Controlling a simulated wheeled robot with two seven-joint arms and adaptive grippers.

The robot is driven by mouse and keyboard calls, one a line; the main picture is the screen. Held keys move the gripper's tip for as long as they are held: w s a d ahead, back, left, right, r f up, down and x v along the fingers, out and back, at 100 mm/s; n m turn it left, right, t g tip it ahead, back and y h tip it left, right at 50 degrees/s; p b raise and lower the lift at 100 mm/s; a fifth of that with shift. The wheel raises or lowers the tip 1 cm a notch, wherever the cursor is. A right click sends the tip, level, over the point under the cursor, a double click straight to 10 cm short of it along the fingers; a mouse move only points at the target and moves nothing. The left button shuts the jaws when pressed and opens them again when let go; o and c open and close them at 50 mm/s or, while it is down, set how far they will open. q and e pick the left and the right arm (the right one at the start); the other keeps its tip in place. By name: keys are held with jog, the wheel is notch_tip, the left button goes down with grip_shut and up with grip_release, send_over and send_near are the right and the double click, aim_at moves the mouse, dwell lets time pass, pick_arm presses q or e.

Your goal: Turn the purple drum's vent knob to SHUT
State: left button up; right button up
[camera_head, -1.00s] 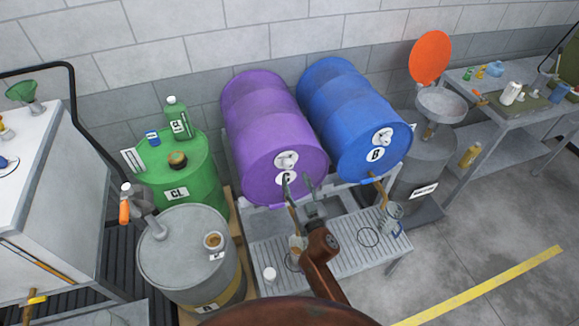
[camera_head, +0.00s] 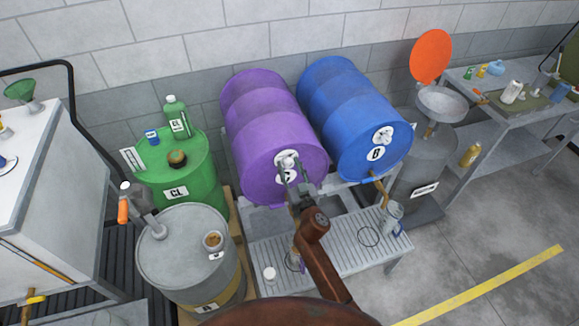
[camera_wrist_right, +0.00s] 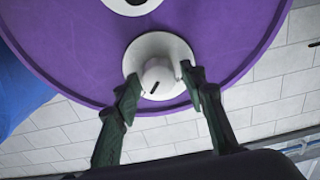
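The purple drum (camera_head: 262,125) lies on its side on a rack, its round end facing me. Its vent knob (camera_head: 287,160) is pale, on a white round plate near the top of that end. In the right wrist view the knob (camera_wrist_right: 158,78) shows a dark pointer mark, and the view is upside down. My right gripper (camera_head: 294,172) is open in front of the knob; in the right wrist view its fingertips (camera_wrist_right: 160,80) stand on either side of the knob. I cannot tell whether they touch it. The plate's lettering is unreadable. My left gripper is not in view.
The blue drum (camera_head: 350,115) lies right beside the purple one, with its own knob (camera_head: 382,136). A slatted drip tray (camera_head: 340,250) is below, holding small containers. A green drum (camera_head: 180,180) and a grey drum (camera_head: 180,250) stand to the left.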

jog(key=c, duration=0.9)
jog(key=shift+n, duration=0.4)
jog(key=n, duration=0.2)
jog(key=shift+n+b, duration=0.3)
jog(key=shift+n, duration=0.1)
jog(key=n, duration=0.3)
jog(key=shift+a+n, duration=0.1)
jog(key=shift+n, duration=0.2)
jog(key=n, duration=0.5)
jog(key=shift+a+f+n+b, duration=0.1)
jog(key=shift+n+b, duration=0.2)
jog(key=shift+b, duration=0.1)
jog(key=n, duration=0.5)
jog(key=shift+s+f, duration=0.1)
